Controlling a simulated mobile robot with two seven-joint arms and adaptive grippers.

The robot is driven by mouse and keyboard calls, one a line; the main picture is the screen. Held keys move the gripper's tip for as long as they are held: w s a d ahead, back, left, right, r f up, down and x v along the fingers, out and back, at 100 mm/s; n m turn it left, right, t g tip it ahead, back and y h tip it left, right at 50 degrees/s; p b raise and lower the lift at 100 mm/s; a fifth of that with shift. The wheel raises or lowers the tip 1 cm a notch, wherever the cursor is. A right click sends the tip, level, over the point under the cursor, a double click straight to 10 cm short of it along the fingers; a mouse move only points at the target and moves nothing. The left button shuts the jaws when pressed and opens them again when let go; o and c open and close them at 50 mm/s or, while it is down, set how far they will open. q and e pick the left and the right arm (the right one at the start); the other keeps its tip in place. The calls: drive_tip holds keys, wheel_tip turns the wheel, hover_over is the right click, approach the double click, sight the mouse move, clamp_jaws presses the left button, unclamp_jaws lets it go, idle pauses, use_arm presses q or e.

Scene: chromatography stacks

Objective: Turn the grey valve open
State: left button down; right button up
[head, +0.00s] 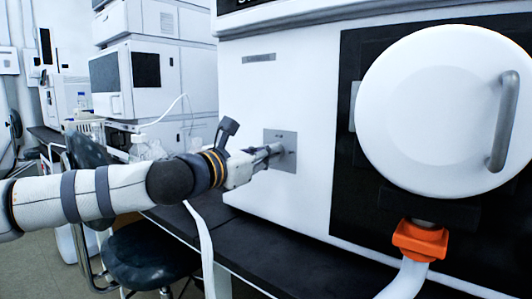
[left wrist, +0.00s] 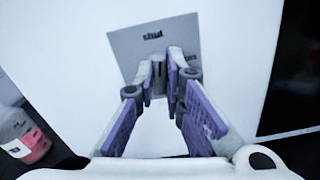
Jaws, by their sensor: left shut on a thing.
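The grey valve sits on a square grey plate (head: 295,138) on the white front of a large instrument. My left gripper (head: 272,153) reaches in from the left and is shut on the valve's handle. In the left wrist view the two fingers (left wrist: 160,68) close on a small grey handle (left wrist: 158,82) in front of the plate (left wrist: 128,45). The word "shut" shows on the plate above the fingertips, and other lettering beside them is partly covered. The fingers hide most of the handle, so its angle is hard to tell. My right gripper is not in view.
A round white door (head: 425,110) with a grey bar handle (head: 503,120) is on a black panel at the right. Below it is an orange fitting (head: 420,240) on a white tube. A dark stool (head: 150,250) stands below my left arm. A pink-labelled bottle (left wrist: 22,135) is at left.

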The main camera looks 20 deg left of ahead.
use_arm(q)
drive_tip(key=shift+d+f+m+p, duration=0.1)
drive_tip(key=shift+m+p, duration=0.5)
drive_tip(key=shift+m, duration=3.25)
drive_tip(key=shift+d+f+m+p, duration=0.1)
drive_tip(key=shift+m+p, duration=0.5)
drive_tip(key=shift+m, duration=3.25)
drive_tip(key=c, duration=1.7)
unclamp_jaws()
drive_tip(key=shift+s, duration=0.1)
